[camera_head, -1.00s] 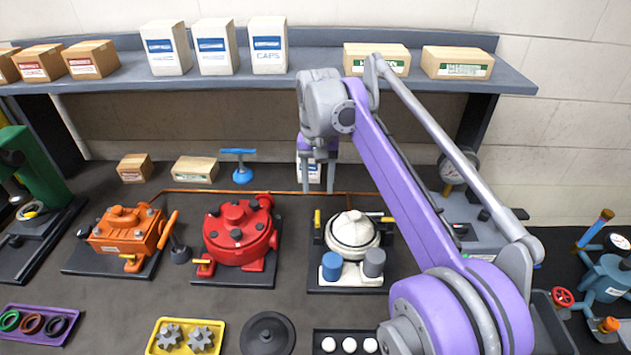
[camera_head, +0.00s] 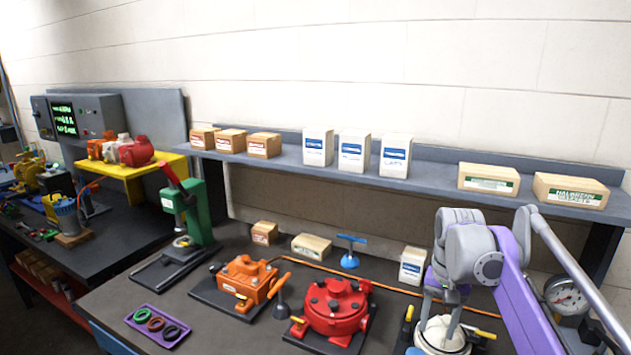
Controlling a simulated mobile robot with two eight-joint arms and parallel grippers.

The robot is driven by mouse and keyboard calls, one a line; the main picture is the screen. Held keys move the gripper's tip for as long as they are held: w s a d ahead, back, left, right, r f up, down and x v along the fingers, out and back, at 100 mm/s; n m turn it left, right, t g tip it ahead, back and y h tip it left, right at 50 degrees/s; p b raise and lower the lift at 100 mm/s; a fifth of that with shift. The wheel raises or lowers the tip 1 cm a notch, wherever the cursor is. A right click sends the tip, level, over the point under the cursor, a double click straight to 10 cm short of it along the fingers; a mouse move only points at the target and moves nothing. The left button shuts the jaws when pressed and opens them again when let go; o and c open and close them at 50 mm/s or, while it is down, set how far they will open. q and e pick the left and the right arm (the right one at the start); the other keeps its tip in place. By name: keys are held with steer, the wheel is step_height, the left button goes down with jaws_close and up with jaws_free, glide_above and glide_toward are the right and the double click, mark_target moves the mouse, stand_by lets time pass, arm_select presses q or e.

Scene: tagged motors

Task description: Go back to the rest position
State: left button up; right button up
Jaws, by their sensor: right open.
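My right gripper (camera_head: 440,310) hangs fingers-down from my purple and grey right arm at the right of the head view. It is open, with its two grey fingers apart and nothing visible between them. In the picture it overlaps the white motor (camera_head: 438,337), which is cut off by the lower edge. I cannot tell how far above the motor the fingertips are. A red motor (camera_head: 334,305) and an orange motor (camera_head: 247,279) stand to the left on dark base plates. My left gripper is not in view.
A small white box (camera_head: 413,265) stands on the bench behind the gripper. A blue-handled tool (camera_head: 350,254) is left of it. The shelf (camera_head: 440,188) above carries several boxes. A gauge (camera_head: 565,297) is beyond my arm. A green press (camera_head: 192,210) and a purple ring tray (camera_head: 157,326) are left.

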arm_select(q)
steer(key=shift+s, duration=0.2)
arm_select(e)
steer(key=s+a+f+n+t, duration=0.2)
steer(key=s+a+f, duration=0.1)
steer(key=s+f, duration=0.6)
steer(key=s+a+f+n+t, duration=0.3)
steer(key=s+f, duration=0.6)
steer(key=s, duration=0.6)
steer(key=shift+s+a+t, duration=0.15)
steer(key=shift+a+t, duration=0.15)
steer(key=shift+a, duration=0.25)
